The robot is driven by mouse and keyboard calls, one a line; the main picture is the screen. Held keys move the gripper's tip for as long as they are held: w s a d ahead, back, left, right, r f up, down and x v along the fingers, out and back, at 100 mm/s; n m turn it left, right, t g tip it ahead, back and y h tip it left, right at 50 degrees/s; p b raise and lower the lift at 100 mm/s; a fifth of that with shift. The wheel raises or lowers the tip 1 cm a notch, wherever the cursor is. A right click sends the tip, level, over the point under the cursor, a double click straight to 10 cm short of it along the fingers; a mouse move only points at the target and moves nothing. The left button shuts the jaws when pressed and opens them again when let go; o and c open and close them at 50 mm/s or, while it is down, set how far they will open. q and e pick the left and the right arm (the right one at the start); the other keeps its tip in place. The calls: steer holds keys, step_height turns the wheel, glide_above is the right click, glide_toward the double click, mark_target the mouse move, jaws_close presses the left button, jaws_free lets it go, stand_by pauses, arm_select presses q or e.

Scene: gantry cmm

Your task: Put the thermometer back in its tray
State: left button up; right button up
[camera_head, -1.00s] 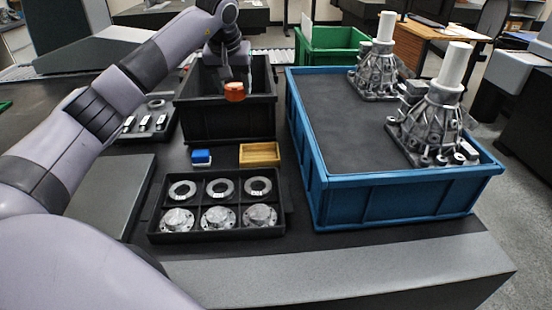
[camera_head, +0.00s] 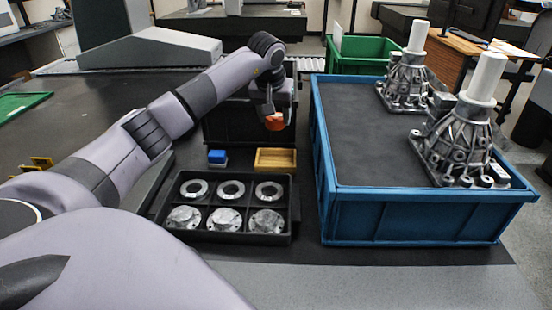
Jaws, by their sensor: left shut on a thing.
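My left gripper (camera_head: 272,113) is shut on a small orange thing (camera_head: 275,122), probably the thermometer. The fingers and wrist cover much of it, so its shape is unclear. The gripper holds it in the air in front of the black bin (camera_head: 235,125). In the picture it is just above a small empty yellow tray (camera_head: 276,159), which may be the thermometer's tray. The orange thing and the yellow tray are apart. My right gripper is not in view.
A small blue block (camera_head: 217,157) lies left of the yellow tray. Nearer, a black divided tray (camera_head: 228,237) holds rings and flanges. A large blue bin (camera_head: 420,215) with metal castings (camera_head: 455,140) stands at right. A green bin (camera_head: 365,66) stands behind.

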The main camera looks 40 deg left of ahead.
mark_target(271, 126)
arm_select(q)
step_height(271, 126, down, 12)
steer(key=shift+f+b, duration=0.1)
steer(key=shift+b, duration=0.55)
steer(key=shift+f, duration=0.1)
steer(key=shift+f, duration=0.15)
steer(key=o, duration=0.9)
steer(key=shift+s+d+r, duration=0.1)
steer(key=shift+r, duration=0.6)
steer(key=p+v, duration=0.1)
steer(key=v, duration=1)
steer(key=shift+s+p, duration=0.1)
steer(key=shift+p, duration=0.2)
